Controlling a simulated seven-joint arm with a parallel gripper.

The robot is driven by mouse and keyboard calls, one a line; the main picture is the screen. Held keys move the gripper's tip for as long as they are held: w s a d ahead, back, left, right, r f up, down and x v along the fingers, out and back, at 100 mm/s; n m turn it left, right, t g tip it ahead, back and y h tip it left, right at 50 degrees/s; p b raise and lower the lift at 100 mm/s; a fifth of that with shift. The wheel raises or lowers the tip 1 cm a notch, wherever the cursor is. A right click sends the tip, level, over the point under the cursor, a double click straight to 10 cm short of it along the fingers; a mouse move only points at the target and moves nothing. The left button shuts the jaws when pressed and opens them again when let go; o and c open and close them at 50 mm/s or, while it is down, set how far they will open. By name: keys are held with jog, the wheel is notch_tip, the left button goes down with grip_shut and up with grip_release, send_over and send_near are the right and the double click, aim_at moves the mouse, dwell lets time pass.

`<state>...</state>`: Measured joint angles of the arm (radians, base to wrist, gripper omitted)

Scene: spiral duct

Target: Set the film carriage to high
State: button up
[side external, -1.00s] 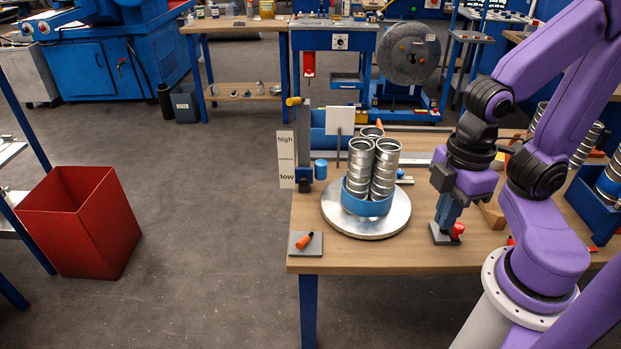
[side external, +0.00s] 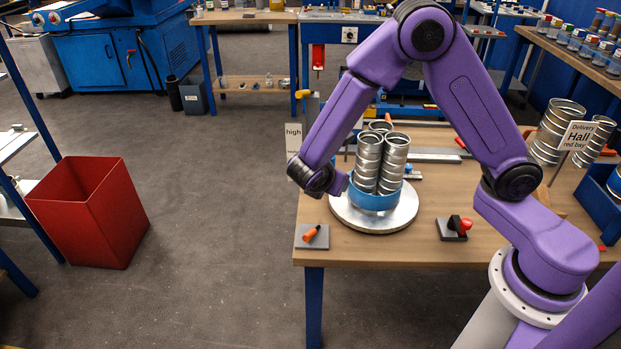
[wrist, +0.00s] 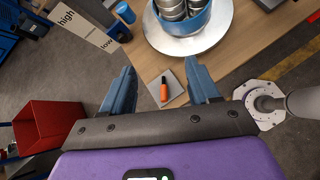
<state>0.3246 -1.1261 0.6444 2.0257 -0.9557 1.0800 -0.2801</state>
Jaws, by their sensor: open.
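In the wrist view the scale (wrist: 82,31) shows "high" and "low". A grey post with a yellow top (side external: 303,94) stands beside it, mostly hidden by my arm. Blue parts (wrist: 124,12) show beside the scale in the wrist view; I cannot tell which is the film carriage or its level. My gripper (wrist: 159,66) is open and empty, with the orange-handled tool beyond its fingers. Its fingers are hidden in the side view.
Several metal ducts stand in a blue ring on the round turntable (side external: 345,212), close to my wrist. An orange-handled tool (side external: 311,234) lies on a grey pad. A red-knobbed block (side external: 453,228) sits right of the turntable. A red bin (side external: 90,212) stands on the floor at left.

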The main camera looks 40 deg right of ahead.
jog(key=w+f+n+t+h, duration=0.2)
jog(key=w+f+n+t, duration=0.2)
jog(key=w+f+n, duration=0.6)
jog(key=shift+m, duration=0.9)
jog(key=x, duration=0.6)
jog(key=f+x, duration=0.1)
jog(key=x, duration=0.5)
jog(key=a+f+x, duration=0.1)
jog(key=x, duration=0.6)
jog(key=shift+s+d+f, duration=0.1)
jog(key=shift+d+f, duration=0.05)
jog(key=shift+f, duration=0.05)
jog(key=shift+c, duration=0.2)
grip_shut()
notch_tip(320, 180, up, 15)
jog(key=shift+f, duration=0.1)
jog(key=shift+o, duration=0.2)
grip_release()
jog(key=shift+f, duration=0.1)
